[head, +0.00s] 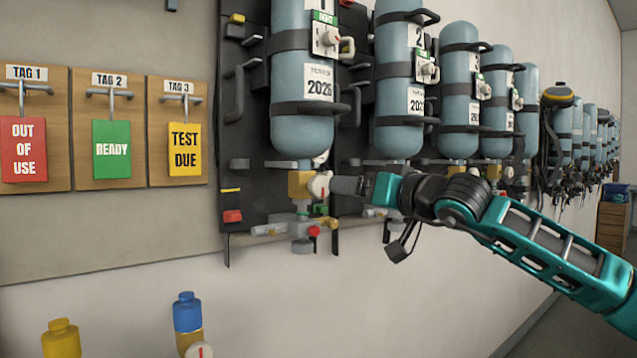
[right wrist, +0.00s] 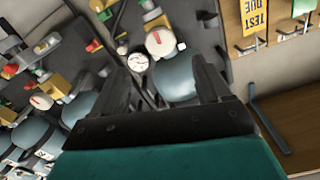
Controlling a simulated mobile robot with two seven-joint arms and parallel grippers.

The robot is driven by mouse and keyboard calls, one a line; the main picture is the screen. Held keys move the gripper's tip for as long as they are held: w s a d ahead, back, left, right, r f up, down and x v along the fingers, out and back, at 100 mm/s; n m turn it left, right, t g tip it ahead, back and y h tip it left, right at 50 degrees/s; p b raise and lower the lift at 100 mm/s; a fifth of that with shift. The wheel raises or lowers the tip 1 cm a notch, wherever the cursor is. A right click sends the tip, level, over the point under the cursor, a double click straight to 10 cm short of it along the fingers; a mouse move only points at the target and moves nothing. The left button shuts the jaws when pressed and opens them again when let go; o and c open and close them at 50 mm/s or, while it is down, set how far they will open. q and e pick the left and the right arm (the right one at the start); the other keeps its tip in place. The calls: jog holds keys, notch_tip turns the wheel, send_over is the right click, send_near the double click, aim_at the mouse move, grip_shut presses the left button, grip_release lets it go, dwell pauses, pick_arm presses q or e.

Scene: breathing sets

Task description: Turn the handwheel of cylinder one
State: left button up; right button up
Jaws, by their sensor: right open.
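Cylinder one (head: 298,90) is the nearest blue cylinder, upright on a dark backboard, with a 2026 label. Its handwheel (head: 319,184) is a pale round knob on the brass valve under the cylinder. My right gripper (head: 347,186) comes in from the right, close to the handwheel; its far finger is hidden. In the right wrist view, which is turned over, the handwheel (right wrist: 160,42) shows a red mark and lies beyond the two spread fingers of my right gripper (right wrist: 160,68). It does not look gripped. My left gripper is not in view.
More cylinders (head: 400,80) with similar valves line the wall to the right. A small round gauge (right wrist: 138,62) sits beside the handwheel. Red (head: 23,149), green (head: 112,149) and yellow (head: 185,149) tags hang on hooks at left. Yellow (head: 61,340) and blue (head: 187,312) capped items stand below.

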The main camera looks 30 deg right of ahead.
aim_at(323, 186)
jog(key=w+p, duration=0.1)
jog(key=w, duration=0.2)
jog(key=w+p, duration=0.1)
jog(key=w, duration=0.2)
jog(key=w+p, duration=0.1)
jog(key=w, duration=0.2)
jog(key=shift+w+a+r, duration=0.1)
jog(key=shift+w+a, duration=0.05)
jog(key=shift+a, duration=0.25)
jog(key=shift+w, duration=0.8)
jog(key=shift+c, duration=0.4)
jog(key=c, duration=0.9)
jog(key=shift+c, duration=0.2)
jog(key=shift+m, duration=0.6)
